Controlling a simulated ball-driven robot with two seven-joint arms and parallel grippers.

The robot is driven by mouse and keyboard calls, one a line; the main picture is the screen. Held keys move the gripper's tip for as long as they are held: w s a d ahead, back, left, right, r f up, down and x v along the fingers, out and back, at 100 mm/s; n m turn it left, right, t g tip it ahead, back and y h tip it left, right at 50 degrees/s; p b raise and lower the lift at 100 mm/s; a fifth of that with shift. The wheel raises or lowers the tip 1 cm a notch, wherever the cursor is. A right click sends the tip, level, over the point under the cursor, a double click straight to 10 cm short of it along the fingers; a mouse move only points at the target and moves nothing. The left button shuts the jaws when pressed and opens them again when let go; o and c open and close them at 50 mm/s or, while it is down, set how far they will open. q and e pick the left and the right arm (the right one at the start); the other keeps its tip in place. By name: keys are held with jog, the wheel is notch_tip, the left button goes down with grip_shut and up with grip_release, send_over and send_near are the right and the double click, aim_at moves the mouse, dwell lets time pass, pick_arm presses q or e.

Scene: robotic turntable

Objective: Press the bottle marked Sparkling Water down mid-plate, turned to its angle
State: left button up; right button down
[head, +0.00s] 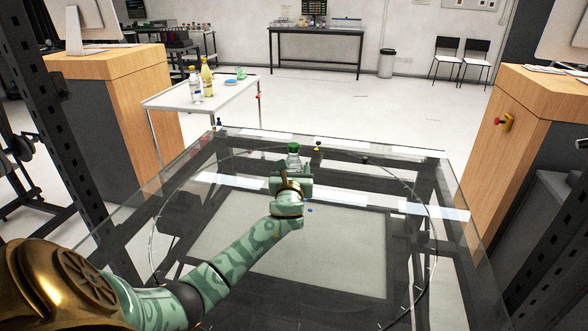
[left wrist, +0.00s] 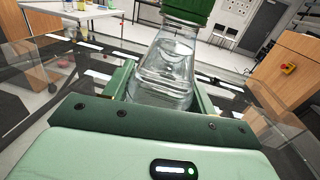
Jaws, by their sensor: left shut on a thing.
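A clear bottle with a green cap (head: 293,149) stands out above my left gripper (head: 291,178) in the head view, over the far part of the glass turntable plate (head: 330,262). In the left wrist view the clear bottle (left wrist: 165,65) sits between the green jaws, and my left gripper (left wrist: 160,95) is shut on it. The bottle looks roughly upright in the head view. Its lower part is hidden by the gripper, and I can read no label. I cannot tell whether its base touches the glass. My right gripper is not in view.
A white side table (head: 225,95) at the back left holds a yellow bottle (head: 207,78), a clear bottle (head: 195,84) and small items. Wooden cabinets stand left (head: 130,95) and right (head: 540,125). A small yellow-and-black object (head: 317,147) is near the plate's far edge. The near plate is clear.

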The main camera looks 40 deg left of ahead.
pick_arm(q)
jog(key=shift+f, duration=0.35)
dwell(0.3)
jog(key=shift+s+d+f, duration=0.1)
jog(key=shift+d+f, duration=0.05)
jog(key=shift+f, duration=0.25)
dwell(0.9)
jog(key=o, duration=1.4)
jog(key=shift+o, duration=0.2)
jog(key=shift+r, duration=0.15)
